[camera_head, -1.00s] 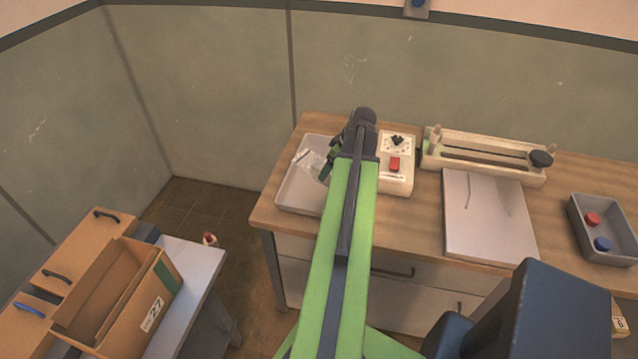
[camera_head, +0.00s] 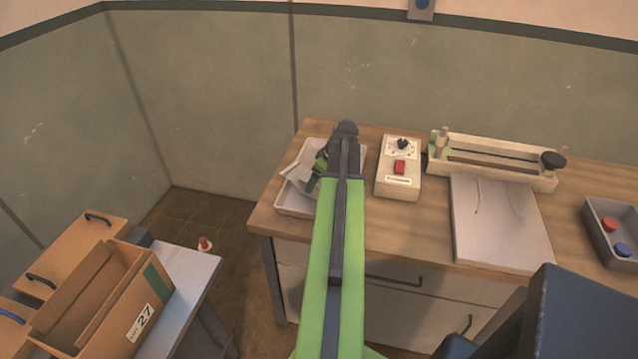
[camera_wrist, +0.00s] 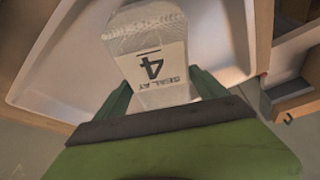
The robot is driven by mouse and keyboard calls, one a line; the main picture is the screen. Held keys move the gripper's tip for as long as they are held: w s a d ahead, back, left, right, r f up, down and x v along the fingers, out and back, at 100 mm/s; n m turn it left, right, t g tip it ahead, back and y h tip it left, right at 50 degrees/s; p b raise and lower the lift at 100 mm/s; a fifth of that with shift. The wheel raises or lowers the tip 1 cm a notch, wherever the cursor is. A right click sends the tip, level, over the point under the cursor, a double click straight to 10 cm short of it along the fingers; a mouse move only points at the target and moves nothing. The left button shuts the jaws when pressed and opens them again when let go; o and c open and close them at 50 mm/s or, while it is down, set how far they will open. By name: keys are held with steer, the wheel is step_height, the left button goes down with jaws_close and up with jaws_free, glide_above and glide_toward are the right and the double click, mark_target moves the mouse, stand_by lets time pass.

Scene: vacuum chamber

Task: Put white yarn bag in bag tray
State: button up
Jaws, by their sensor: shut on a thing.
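The white yarn bag (camera_head: 297,172) is clear with pale contents. My arm hides part of the tray.
A control box (camera_head: 399,168) with a red switch stands right of the tray. Further right are a long sealer-like device (camera_head: 490,160), a pale board (camera_head: 500,222) and a grey tray (camera_head: 612,235) with red and blue caps. A cardboard box (camera_head: 110,305) is on the lower-left table.

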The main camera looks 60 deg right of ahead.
steer(key=shift+f, duration=0.15)
steer(key=o, duration=1.9)
steer(key=shift+s+r+p, duration=0.1)
steer(key=shift+r+p, duration=0.25)
steer(key=shift+r, duration=0.15)
steer(key=p+v, duration=1)
steer(key=v, duration=0.1)
steer(key=shift+s+r, duration=0.1)
steer(key=shift+r, duration=0.1)
